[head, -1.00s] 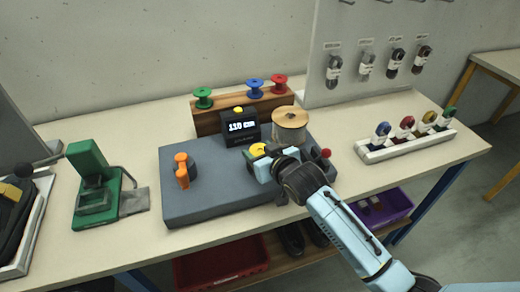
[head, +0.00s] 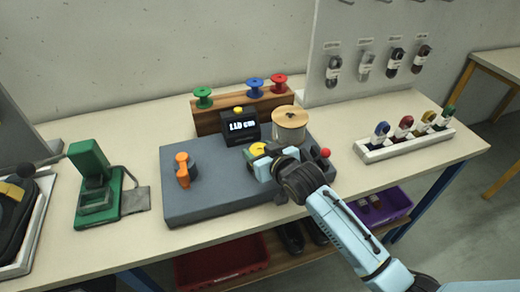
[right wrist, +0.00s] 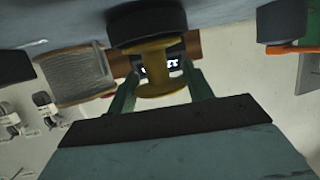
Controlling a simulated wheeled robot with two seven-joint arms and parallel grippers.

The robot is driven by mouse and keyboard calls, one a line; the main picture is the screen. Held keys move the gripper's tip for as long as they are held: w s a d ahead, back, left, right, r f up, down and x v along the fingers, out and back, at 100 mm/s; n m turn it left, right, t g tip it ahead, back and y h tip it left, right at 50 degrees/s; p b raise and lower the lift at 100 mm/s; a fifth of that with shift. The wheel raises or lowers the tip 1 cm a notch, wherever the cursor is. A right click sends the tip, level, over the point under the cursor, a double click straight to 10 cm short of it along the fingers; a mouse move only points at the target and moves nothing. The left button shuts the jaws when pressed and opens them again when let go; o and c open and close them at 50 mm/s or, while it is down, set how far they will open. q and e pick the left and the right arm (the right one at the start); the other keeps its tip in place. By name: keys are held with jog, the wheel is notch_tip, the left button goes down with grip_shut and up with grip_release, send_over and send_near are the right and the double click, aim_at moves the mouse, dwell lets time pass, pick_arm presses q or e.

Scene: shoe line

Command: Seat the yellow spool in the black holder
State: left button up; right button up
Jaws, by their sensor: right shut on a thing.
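The yellow spool (head: 258,149) is over the grey machine base in the head view, just in front of the black display. My right gripper (head: 265,165) reaches it from the front right and is shut on it. In the right wrist view, which is upside down, the green fingers of my right gripper (right wrist: 160,88) are on both sides of the spool's core (right wrist: 158,70). The black holder (right wrist: 147,22) is right at the spool's lower flange. I cannot tell whether the spool is fully seated. In the head view the holder is hidden. My left gripper is not in view.
A large wire reel (head: 289,124) and a display (head: 239,127) stand behind my right gripper. A red-knobbed lever (head: 325,153) is close to its right. An orange part (head: 184,170) stands on the base at left. A wooden rack (head: 212,122) holds green, blue and red spools.

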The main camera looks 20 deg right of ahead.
jog(key=shift+f+b, duration=0.3)
jog(key=shift+f, duration=0.3)
jog(key=o, duration=0.7)
jog(key=p+v, duration=0.2)
jog(key=shift+s+r+p, duration=0.2)
jog(key=shift+s+p, duration=0.1)
jog(key=p+v, duration=0.6)
jog(key=v, duration=0.2)
jog(key=shift+s+p, duration=0.2)
jog(key=shift+p, duration=0.15)
dwell(0.4)
